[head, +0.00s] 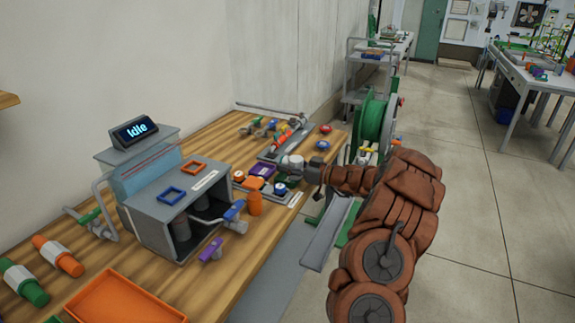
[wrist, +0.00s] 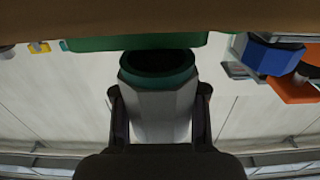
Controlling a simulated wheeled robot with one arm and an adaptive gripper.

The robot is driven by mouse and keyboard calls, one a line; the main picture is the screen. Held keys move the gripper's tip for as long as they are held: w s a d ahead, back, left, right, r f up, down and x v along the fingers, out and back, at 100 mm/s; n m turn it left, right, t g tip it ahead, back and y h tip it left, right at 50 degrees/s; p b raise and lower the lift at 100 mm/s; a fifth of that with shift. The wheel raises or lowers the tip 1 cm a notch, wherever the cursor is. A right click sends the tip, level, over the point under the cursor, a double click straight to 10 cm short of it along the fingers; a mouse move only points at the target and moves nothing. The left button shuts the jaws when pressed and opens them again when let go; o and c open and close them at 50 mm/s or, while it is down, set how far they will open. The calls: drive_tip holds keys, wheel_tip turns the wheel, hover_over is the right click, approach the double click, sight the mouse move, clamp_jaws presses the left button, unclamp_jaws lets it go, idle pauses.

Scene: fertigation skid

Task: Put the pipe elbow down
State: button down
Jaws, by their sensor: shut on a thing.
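The pipe elbow is a pale grey faceted piece with a dark green ring around its open end (wrist: 158,98). My gripper (wrist: 160,108) is shut on it, with one dark finger on each side of the grey body. In the head view my gripper (head: 310,170) reaches in from the right over the far right part of the wooden bench (head: 215,145), and the pale end of the elbow (head: 291,162) shows at its tip. I cannot tell whether the elbow touches anything below it.
An orange tray (head: 125,303) lies in front. An orange bottle (head: 254,203) and a purple part (head: 211,250) are near the bench edge. A green reel (head: 371,122) stands beyond. Floor on the right is clear.

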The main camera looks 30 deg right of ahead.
drive_tip(key=shift+f+b, duration=0.35)
drive_tip(key=shift+b, duration=0.5)
drive_tip(key=c, duration=0.6)
unclamp_jaws()
drive_tip(key=shift+c, duration=0.2)
drive_tip(key=shift+r+p, duration=0.15)
drive_tip(key=shift+p, duration=0.15)
